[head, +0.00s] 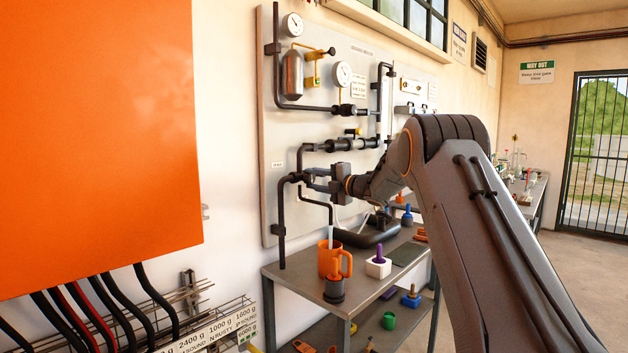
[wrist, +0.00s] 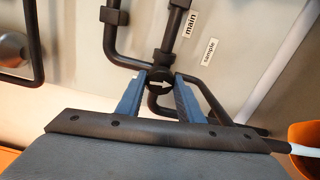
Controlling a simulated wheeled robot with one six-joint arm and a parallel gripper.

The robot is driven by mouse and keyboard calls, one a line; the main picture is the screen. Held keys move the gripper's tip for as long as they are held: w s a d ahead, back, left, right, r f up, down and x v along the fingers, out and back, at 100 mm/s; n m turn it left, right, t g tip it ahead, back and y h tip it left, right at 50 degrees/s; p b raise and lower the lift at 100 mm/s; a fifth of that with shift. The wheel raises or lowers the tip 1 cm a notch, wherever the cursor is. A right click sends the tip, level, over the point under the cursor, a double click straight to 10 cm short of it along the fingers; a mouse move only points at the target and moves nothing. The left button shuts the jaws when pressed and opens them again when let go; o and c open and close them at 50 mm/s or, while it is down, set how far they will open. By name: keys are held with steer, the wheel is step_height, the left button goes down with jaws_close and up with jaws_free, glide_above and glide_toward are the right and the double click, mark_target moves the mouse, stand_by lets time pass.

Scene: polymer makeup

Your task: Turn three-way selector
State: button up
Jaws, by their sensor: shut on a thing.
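The three-way selector is a dark round knob with a white arrow (wrist: 160,84), set at a junction of dark pipes on the panel. In the wrist view its arrow points to the right. Labels reading "main" (wrist: 190,24) and "sample" (wrist: 209,52) are beside the pipes above and right of it. My gripper (wrist: 161,92) has its two blue-grey fingers on either side of the knob, shut on it. In the head view my gripper (head: 320,180) is at the panel's lower left pipework, and the knob is too small and covered to make out.
An orange mug (head: 328,262) stands on the metal bench (head: 300,288) below the pipe outlet, with a pale tube above it. A white block with a purple piece (head: 378,266) is beside it. Gauges and pipes crowd the panel (head: 330,50). A large orange box (head: 100,140) fills the left.

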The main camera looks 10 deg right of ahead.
steer(key=shift+m, duration=0.6)
steer(key=o, duration=1.1)
steer(key=shift+d, duration=0.1)
steer(key=shift+b+v, duration=0.75)
steer(key=shift+v, duration=3.1)
